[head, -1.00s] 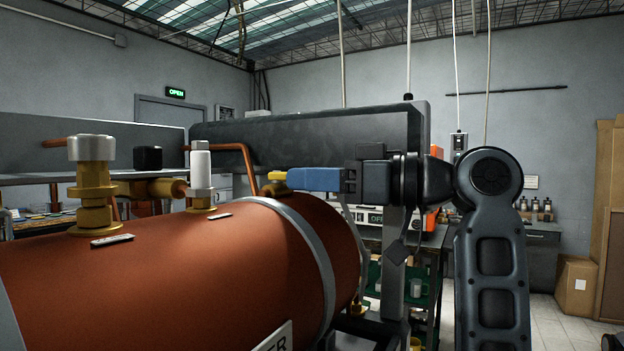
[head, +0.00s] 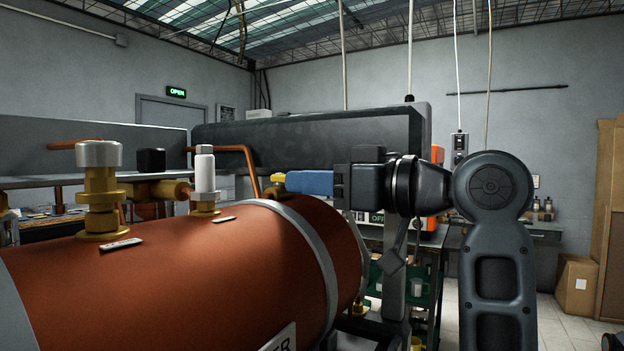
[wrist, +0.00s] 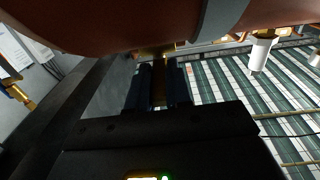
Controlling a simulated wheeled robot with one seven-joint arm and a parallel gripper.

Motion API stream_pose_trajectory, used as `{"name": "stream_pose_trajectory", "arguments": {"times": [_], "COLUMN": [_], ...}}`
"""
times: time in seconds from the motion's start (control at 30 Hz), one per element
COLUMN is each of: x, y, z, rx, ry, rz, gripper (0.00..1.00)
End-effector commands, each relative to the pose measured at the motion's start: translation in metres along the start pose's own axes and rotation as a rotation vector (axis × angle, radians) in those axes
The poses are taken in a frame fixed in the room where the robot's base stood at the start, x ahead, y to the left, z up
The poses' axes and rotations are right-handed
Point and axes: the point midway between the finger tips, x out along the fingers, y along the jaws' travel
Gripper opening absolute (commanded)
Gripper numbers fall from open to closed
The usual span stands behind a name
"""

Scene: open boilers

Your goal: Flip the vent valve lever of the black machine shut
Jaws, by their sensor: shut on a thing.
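My gripper (head: 290,182) reaches in from the right with its blue fingers pointing left. In the head view a yellow-brass piece, the lever (head: 278,178), shows at the fingertips, just above the far right of the copper-coloured boiler (head: 190,270). In the wrist view my gripper (wrist: 159,72) is shut with a brownish brass strip, the lever (wrist: 158,92), between its dark fingers. The fingers hide most of it. A dark grey-black casing (head: 310,138) stands behind the boiler. I cannot tell from these views which machine the lever is fixed to.
Brass fittings with a silver cap (head: 98,153) and a white-topped valve (head: 205,170) stand on the boiler. A bent copper pipe (head: 240,152) rises behind them. A green shelf cart (head: 425,300) is below my wrist. A cardboard box (head: 577,284) stands on open floor at right.

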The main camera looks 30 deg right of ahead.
Motion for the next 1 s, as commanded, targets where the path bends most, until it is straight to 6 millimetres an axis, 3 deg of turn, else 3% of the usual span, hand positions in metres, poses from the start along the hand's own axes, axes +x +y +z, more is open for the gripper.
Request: {"name": "stream_pose_trajectory", "arguments": {"times": [0.23, 0.27, 0.5, 0.77, 1.0], "x": [0.000, 0.000, 0.000, -0.002, -0.031], "y": [0.000, 0.000, 0.001, 0.001, 0.002], "z": [0.004, 0.005, 0.004, 0.002, 0.004], "rx": [0.003, 0.003, 0.003, 0.001, 0.000], "ry": [-0.010, -0.010, -0.008, -0.003, -0.003], "rz": [0.000, 0.000, 0.000, 0.001, 0.005], "gripper": [0.00, 0.22, 0.45, 0.45, 0.45]}}
